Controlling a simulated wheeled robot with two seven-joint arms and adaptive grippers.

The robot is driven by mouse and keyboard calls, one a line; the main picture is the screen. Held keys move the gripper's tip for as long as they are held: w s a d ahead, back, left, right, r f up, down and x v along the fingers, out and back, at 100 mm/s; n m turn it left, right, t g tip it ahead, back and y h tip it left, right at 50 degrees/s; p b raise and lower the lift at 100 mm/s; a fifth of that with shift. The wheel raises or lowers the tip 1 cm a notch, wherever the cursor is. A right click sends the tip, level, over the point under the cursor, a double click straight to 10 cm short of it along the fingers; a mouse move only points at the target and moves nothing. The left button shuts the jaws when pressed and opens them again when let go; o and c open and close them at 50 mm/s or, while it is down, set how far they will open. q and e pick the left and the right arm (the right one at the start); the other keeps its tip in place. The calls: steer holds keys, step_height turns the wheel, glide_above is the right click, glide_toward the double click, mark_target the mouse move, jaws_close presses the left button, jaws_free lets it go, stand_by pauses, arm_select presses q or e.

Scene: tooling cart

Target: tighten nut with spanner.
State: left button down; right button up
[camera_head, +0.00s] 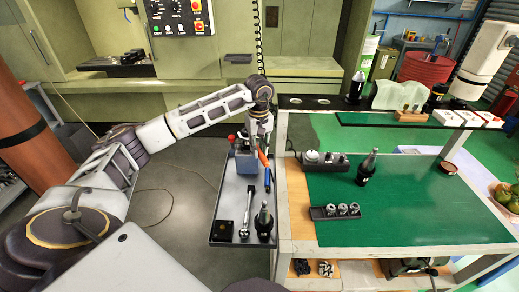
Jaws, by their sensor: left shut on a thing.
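My left gripper (253,134) reaches in from the left and points down over the blue-grey vise-like block (247,163) at the far end of the narrow tray. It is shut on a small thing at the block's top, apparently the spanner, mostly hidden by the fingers. The nut is too small or hidden to make out. A shiny ratchet-like tool (247,209) lies lengthwise on the tray, apart from the gripper. My right gripper is not in view.
The dark tray (228,200) also bears an orange-and-blue tool (264,165), a black block (222,231) and a dark bottle (263,221).

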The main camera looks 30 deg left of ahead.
arm_select(q)
steer(key=shift+s+a+m, duration=0.3)
steer(key=shift+m, duration=0.1)
stand_by(0.6)
steer(key=shift+s+a+b, duration=0.15)
steer(key=shift+s+b, duration=0.05)
steer(key=shift+b, duration=0.1)
steer(key=shift+s+a+m, duration=0.15)
steer(key=shift+m, duration=0.25)
steer(key=shift+s+a+m+b, duration=0.25)
steer(key=shift+s+m+b, duration=0.05)
steer(key=shift+m, duration=0.1)
steer(key=shift+a, duration=0.1)
stand_by(0.7)
steer(key=shift+s+a+m+b, duration=0.3)
steer(key=shift+s+a+m, duration=0.15)
steer(key=shift+m, duration=0.15)
stand_by(0.5)
steer(key=shift+s+a+m+b, duration=0.3)
steer(key=shift+a+m, duration=0.15)
steer(key=shift+m, duration=0.05)
steer(key=shift+s+a+r, duration=0.1)
steer(key=shift+a, duration=0.1)
stand_by(0.6)
